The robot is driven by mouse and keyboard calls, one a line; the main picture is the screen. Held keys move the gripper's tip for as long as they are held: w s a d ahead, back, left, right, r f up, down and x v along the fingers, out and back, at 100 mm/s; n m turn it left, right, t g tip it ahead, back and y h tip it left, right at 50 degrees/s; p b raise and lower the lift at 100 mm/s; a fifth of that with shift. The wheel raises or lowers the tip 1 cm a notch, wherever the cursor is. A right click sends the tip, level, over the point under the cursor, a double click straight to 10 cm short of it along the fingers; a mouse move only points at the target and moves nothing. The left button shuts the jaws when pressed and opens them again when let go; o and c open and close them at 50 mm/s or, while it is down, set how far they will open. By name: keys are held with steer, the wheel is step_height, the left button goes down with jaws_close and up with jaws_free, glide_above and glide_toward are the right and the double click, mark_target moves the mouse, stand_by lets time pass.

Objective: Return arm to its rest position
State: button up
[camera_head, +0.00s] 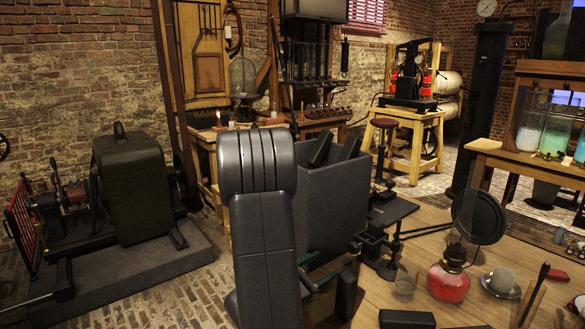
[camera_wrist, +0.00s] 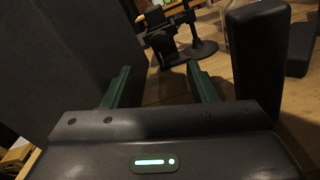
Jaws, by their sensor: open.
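My gripper (camera_wrist: 160,82) shows in the wrist view with its two dark green fingers spread apart and nothing between them. It is low beside the grey wall of a bin (camera_wrist: 75,60), which fills the left of that view. In the head view my raised arm stands in the middle and hides most of the gripper. The dark grey bin (camera_head: 335,205) is just behind the arm, with black blocks (camera_head: 320,150) sticking out of its top. A black block stands upright (camera_head: 346,296) on the table, close to the right of my gripper (camera_wrist: 257,70).
Another black block (camera_head: 407,319) lies on the wooden table (camera_head: 425,270). A black metal stand (camera_head: 383,245), a round black disc (camera_head: 479,216) and a red glass lamp (camera_head: 449,280) are near. Glass jars (camera_head: 530,128) stand on a bench at right. A machine (camera_head: 132,185) stands at left.

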mark_target(351, 249)
steer(key=shift+s+a, duration=0.3)
steer(key=shift+a, duration=0.15)
steer(key=p+x, duration=0.1)
steer(key=x, duration=1.2)
steer(key=shift+w+d, duration=0.1)
steer(key=shift+d, duration=0.15)
steer(key=shift+w+d+m, duration=0.1)
steer(key=shift+m, duration=0.2)
steer(key=shift+r+m, duration=0.1)
steer(key=shift+m, duration=0.7)
steer(key=m+p, duration=0.1)
steer(key=m, duration=0.1)
steer(key=shift+m, duration=0.3)
steer(key=b+v, duration=0.1)
steer(key=v, duration=1.3)
